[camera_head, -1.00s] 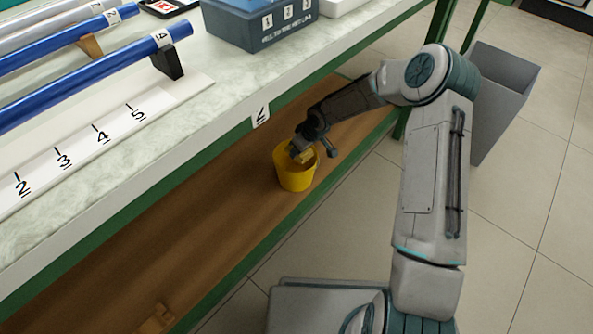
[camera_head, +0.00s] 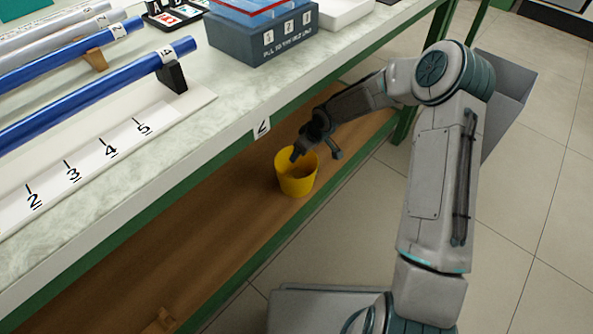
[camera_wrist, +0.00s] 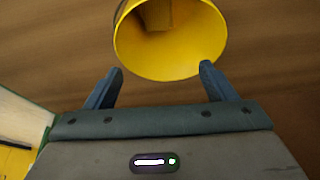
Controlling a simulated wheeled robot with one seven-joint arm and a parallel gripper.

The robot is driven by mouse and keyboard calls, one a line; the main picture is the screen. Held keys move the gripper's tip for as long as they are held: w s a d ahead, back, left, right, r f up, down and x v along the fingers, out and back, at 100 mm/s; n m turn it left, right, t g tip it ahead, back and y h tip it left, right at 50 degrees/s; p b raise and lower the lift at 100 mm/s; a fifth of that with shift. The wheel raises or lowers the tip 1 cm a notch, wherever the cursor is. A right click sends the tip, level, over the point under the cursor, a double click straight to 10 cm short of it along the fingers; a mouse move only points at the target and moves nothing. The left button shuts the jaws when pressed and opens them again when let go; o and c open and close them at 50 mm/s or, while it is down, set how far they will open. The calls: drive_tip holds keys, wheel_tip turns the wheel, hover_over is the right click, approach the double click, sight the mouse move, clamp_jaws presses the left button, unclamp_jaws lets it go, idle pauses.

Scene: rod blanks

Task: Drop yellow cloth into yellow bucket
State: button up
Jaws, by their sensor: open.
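The yellow bucket (camera_head: 297,184) stands upright on the brown lower shelf, and its mouth shows in the wrist view (camera_wrist: 170,58). My gripper (camera_head: 297,155) is at the bucket's rim, above its opening in the head view. In the wrist view my gripper (camera_wrist: 160,69) has its two fingers spread apart with nothing between them. A darker yellow patch, which looks like the yellow cloth (camera_wrist: 157,16), lies inside the bucket at the top of the wrist view. In the head view the cloth cannot be made out.
The worktop (camera_head: 225,112) overhangs the shelf (camera_head: 190,235) on the left. Blue rods (camera_head: 95,92), a numbered strip (camera_head: 90,165) and a dark blue box (camera_head: 262,35) are on it. A grey bin (camera_head: 505,95) stands on the floor behind my arm.

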drive_tip(key=p+v, duration=0.3)
drive_tip(key=v, duration=0.6)
drive_tip(key=shift+d+r, duration=0.15)
drive_tip(key=shift+r, duration=0.15)
drive_tip(key=shift+s, duration=0.1)
